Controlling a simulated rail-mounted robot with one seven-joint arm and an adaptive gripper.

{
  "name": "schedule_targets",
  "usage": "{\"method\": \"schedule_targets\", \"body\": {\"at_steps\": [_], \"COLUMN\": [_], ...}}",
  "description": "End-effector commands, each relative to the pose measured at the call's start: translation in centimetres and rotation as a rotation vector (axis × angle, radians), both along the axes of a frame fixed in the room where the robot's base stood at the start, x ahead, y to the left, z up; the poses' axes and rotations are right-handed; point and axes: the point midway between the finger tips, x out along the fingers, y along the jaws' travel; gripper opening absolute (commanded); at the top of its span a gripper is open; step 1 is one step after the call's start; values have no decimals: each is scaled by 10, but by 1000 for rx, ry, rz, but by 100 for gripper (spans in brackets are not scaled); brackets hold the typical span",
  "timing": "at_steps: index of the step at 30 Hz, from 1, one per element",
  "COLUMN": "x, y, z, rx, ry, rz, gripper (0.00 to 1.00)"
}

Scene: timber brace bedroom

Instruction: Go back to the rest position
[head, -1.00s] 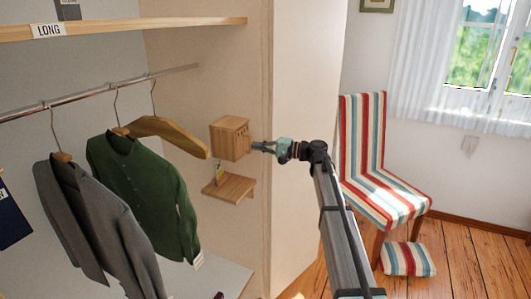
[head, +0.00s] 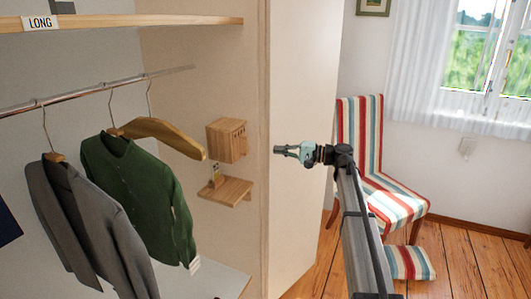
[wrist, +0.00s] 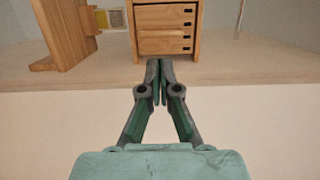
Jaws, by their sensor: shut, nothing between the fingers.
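My gripper (head: 283,150) is in front of the wardrobe's side panel in the head view, to the right of a small wooden box (head: 227,140) fixed on the wardrobe's inner wall. In the wrist view my gripper (wrist: 160,70) has its fingertips together with nothing between them. The box, with dark slots in its face, also shows beyond the fingertips in the wrist view (wrist: 165,20). My gripper looks apart from it.
A small wooden shelf (head: 227,191) with a tagged item sits below the box. A green cardigan (head: 143,195), a grey jacket (head: 75,220) and a bare wooden hanger (head: 163,135) hang from the rail. A striped chair (head: 362,140) and striped stool (head: 410,263) stand right.

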Motion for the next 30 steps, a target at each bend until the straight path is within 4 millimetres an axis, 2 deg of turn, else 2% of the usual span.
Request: {"method": "schedule_targets", "body": {"at_steps": [1,4,11,14,16,17,23,24,26,30], "x": [-2,-4,-6,-4,-7,-10,-40,-48,-62,-102], "y": [-11,-26,-45,-48,-49,-50,-63,-66,-71,-83], "z": [-2,-2,-1,-12,-28,-39,-166,-193,-232,-320], "rx": [0,0,-4,-55,-125,-165,-426,-474,-543,-699], "ry": [0,0,-8,-17,-24,-26,34,50,73,132], "rz": [-2,-2,-7,-28,-53,-67,-122,-127,-129,-120], "gripper": [0,0,0,0,0,0,0,0,0,0]}}
